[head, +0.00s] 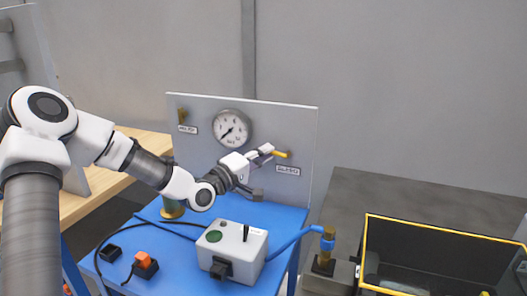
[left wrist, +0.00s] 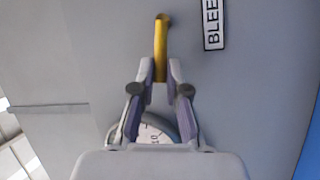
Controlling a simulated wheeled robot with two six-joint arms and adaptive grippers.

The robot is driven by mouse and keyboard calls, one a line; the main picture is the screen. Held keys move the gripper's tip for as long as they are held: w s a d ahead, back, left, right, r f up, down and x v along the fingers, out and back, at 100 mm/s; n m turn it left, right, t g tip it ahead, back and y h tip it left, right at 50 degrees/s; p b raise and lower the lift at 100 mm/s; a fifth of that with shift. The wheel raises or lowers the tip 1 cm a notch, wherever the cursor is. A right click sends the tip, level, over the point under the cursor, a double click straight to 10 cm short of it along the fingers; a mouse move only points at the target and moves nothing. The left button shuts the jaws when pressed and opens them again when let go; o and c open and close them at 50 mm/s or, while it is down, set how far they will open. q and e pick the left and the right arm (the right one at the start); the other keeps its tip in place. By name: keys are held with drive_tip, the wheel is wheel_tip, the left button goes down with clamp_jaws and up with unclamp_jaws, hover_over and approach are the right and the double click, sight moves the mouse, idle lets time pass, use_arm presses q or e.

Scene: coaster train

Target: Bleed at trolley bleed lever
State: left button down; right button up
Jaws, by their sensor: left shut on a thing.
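The trolley bleed lever (head: 280,154) is a small yellow handle on the grey upright panel (head: 296,125), just above the BLEED label (head: 288,170). My left gripper (head: 266,151) is at the panel with its fingertips at the lever. In the left wrist view the gripper (left wrist: 160,75) is shut on the yellow lever (left wrist: 161,45), with one finger on each side of it. The lever's far end shows beyond the fingertips. The BLEED label (left wrist: 211,24) is beside it, partly cut off. My right gripper is not in view.
A round pressure gauge (head: 231,127) sits on the panel left of the lever, with another labelled brass fitting (head: 181,115) farther left. On the blue trolley top (head: 180,265) stand a grey control box (head: 232,249) and an orange-black switch (head: 145,263). A yellow-rimmed black crate (head: 440,231) is at right.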

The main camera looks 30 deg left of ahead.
use_arm(q)
drive_tip(key=r+m+g+p, duration=0.1)
drive_tip(key=m+p, duration=0.1)
drive_tip(key=r+m+p, duration=0.1)
drive_tip(key=m+p, duration=0.1)
drive_tip(key=d+r+m+g+p, duration=0.1)
drive_tip(key=p, duration=0.1)
drive_tip(key=shift+w+r+m+g+p, duration=0.15)
drive_tip(key=shift+r+m+g+p, duration=0.15)
drive_tip(key=shift+m+p, duration=0.1)
drive_tip(key=m+p, duration=0.1)
drive_tip(key=d+r+m+g+y+p, duration=0.1)
drive_tip(key=p, duration=0.1)
drive_tip(key=shift+w+d+m, duration=0.15)
drive_tip(key=shift+d+m, duration=0.05)
drive_tip(key=shift+m, duration=0.2)
drive_tip(key=shift+w+d+r+m+g+y+p, duration=0.15)
drive_tip(key=shift+d+m+g+y+p, duration=0.1)
drive_tip(key=shift+d+m+y+p, duration=0.3)
drive_tip(key=shift+d+r+m+g+y+p, duration=0.1)
drive_tip(key=shift+d+m+g+y+p, duration=0.2)
drive_tip(key=shift+m+p, duration=0.4)
drive_tip(key=shift+w+d+m+g+y+p, duration=0.15)
drive_tip(key=shift+d+m+g+y+p, duration=0.3)
drive_tip(key=shift+m+y+p, duration=0.3)
drive_tip(key=shift+f, duration=0.1)
drive_tip(key=c, duration=1.2)
unclamp_jaws()
drive_tip(key=shift+d, duration=0.1)
